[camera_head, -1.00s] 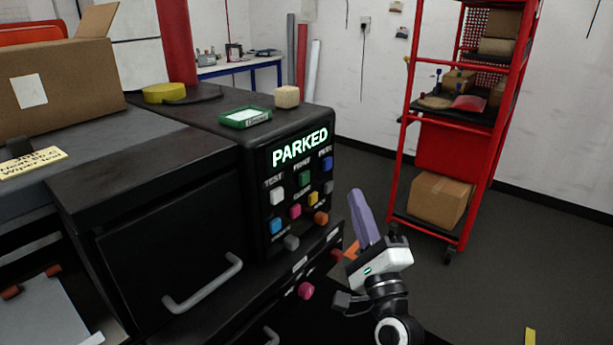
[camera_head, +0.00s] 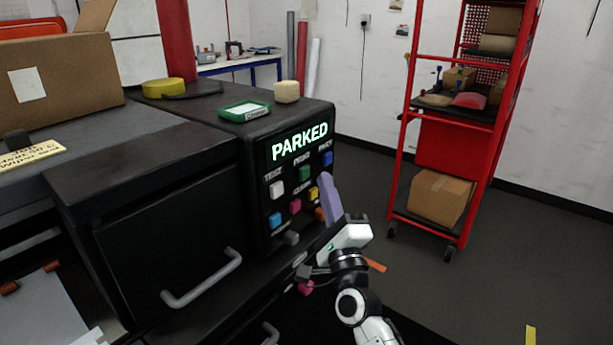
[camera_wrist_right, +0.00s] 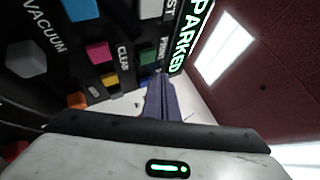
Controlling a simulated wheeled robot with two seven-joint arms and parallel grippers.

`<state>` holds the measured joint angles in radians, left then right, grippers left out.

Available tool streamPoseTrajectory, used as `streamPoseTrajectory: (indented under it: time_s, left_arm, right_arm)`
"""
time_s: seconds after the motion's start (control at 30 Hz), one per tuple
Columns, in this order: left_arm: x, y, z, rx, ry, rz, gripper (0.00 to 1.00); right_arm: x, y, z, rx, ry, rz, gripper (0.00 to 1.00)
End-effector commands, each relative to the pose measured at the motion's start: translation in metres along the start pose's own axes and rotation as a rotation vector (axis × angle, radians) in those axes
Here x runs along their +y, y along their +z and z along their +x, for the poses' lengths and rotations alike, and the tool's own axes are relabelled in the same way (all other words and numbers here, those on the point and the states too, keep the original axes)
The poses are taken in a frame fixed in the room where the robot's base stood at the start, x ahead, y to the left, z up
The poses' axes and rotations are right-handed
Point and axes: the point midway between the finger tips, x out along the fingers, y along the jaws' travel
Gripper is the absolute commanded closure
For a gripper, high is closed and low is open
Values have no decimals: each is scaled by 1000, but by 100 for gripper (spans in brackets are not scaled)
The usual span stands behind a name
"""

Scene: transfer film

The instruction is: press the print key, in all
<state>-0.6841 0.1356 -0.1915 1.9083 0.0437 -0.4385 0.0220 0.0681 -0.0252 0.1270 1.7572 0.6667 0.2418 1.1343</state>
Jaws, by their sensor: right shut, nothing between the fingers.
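The black machine's key panel carries several coloured keys under a lit display (camera_head: 300,143) reading PARKED. The green key (camera_head: 305,173) sits below the PRINT label, between a white key (camera_head: 277,189) and a blue key (camera_head: 327,158). It also shows in the right wrist view (camera_wrist_right: 149,55). My right gripper (camera_head: 325,180) has its purple fingers shut and empty. Their tips are at the panel's right side, right of and slightly below the green key in the head view. I cannot tell whether they touch anything. My left gripper is not in view.
A pink key (camera_head: 295,206), a yellow key (camera_head: 314,193) and an orange key (camera_head: 320,213) lie near the fingers. A green tray (camera_head: 245,111) and a beige block (camera_head: 287,92) sit on top of the machine. A red shelf rack (camera_head: 455,148) stands to the right.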

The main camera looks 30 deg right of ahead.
Motion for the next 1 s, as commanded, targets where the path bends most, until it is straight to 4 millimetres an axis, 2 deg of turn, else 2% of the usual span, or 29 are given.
streamPoseTrajectory:
  time_s: [0.23, 1.0]
  left_arm:
    - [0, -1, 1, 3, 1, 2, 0]
    - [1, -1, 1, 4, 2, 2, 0]
  right_arm:
    - [6, 7, 9, -1, 0, -1, 100]
    - [6, 7, 9, -1, 0, -1, 100]
